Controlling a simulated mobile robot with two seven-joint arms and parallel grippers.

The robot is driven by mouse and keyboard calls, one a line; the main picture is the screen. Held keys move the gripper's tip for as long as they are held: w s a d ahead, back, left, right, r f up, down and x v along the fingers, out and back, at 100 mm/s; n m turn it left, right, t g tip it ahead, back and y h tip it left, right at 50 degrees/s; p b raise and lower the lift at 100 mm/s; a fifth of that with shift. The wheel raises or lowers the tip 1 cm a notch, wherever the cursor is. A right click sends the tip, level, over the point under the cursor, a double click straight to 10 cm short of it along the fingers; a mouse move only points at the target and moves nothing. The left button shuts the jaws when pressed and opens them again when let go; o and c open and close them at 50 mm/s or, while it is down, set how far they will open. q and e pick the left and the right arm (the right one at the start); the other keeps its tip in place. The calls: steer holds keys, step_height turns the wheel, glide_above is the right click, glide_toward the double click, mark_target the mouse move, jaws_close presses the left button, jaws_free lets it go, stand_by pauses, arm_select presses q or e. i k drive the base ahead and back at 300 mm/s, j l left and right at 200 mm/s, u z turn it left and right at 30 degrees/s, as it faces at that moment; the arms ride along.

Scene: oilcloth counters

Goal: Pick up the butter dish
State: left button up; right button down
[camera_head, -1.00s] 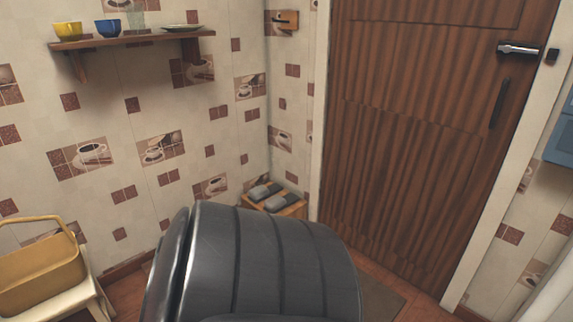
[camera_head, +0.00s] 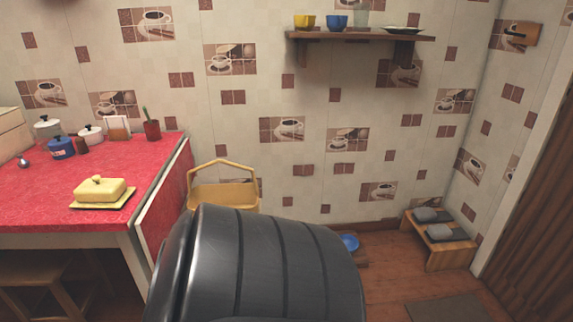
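The butter dish (camera_head: 101,190) is yellow, with a lidded top and a small knob, on a flat yellow base. It sits upright on the red-covered counter (camera_head: 40,213), close to its front right corner, at the left of the head view. Neither of my grippers shows in the view. A large dark ribbed part, which looks like my own body, fills the bottom middle.
Pots (camera_head: 61,148), a card (camera_head: 118,128) and a red cup (camera_head: 152,130) stand toward the counter's back. A stool (camera_head: 45,275) is under it. A yellow basket (camera_head: 224,195) stands right of it. A low bench (camera_head: 440,240) is at right; floor between is partly clear.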

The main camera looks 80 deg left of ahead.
mark_target(96, 192)
steer(key=u, duration=1.75)
